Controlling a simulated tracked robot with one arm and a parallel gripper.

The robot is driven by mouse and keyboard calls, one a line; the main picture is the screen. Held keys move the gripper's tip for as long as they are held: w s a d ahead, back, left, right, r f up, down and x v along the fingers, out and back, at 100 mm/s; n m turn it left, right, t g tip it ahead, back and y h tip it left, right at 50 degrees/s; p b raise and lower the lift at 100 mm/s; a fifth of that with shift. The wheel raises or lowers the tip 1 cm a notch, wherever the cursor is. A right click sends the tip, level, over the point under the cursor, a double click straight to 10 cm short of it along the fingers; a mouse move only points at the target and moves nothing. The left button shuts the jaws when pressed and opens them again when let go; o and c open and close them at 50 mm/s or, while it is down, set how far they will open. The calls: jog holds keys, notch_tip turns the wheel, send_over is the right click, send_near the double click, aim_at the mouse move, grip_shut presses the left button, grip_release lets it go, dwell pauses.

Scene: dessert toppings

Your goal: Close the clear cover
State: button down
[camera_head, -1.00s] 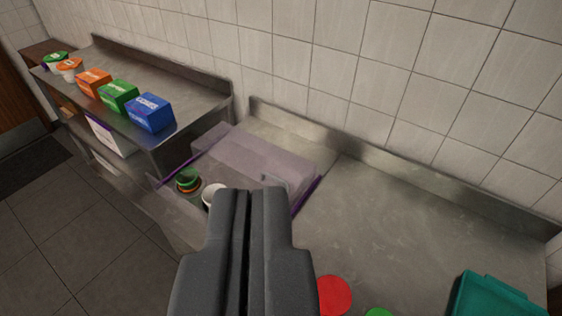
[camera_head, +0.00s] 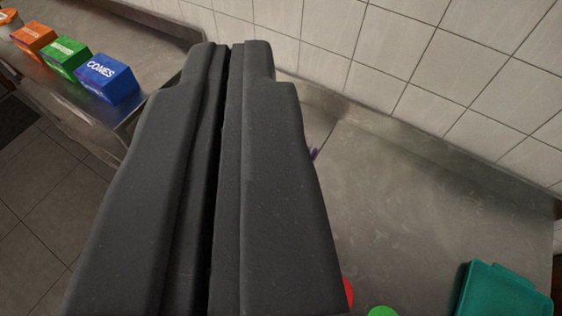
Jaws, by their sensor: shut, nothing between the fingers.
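My gripper (camera_head: 229,46) fills the middle of the view, dark grey, its two fingers pressed together with nothing between them. It points toward the back wall, over the left part of the steel counter. The clear cover is hidden behind my gripper. Only a small purple bit (camera_head: 314,152), which seems to be the edge of the cover or its container, shows just right of the fingers. Whether the gripper touches the cover cannot be seen.
On the steel shelf at the left stand an orange box (camera_head: 34,41), a green box (camera_head: 66,58) and a blue CONES box (camera_head: 106,78). A teal container (camera_head: 502,292), a red disc (camera_head: 348,293) and a green disc (camera_head: 382,312) lie at the front right. The steel counter (camera_head: 430,200) is otherwise clear there.

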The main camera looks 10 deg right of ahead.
jog(key=w+d+f+m+g+h+p, duration=0.25)
jog(key=w+f+m+g+p, duration=0.35)
jog(key=w+f, duration=1.3)
jog(key=w+d+f+m+g+p, duration=0.1)
jog(key=w+f+g+p, duration=0.1)
jog(key=f, duration=0.8)
jog(key=w+d+f+m+g+p, duration=0.1)
jog(key=w+f+p, duration=0.3)
jog(key=f, duration=0.6)
jog(key=w+d+f+m+g+p, duration=0.1)
jog(key=w+d+f+g+p, duration=0.2)
jog(key=f, duration=0.7)
jog(key=shift+w+g, duration=0.4)
jog(key=shift+w, duration=0.3)
jog(key=shift+s+a+p, duration=0.65)
jog(key=shift+s+a, duration=0.7)
jog(key=shift+a, duration=0.15)
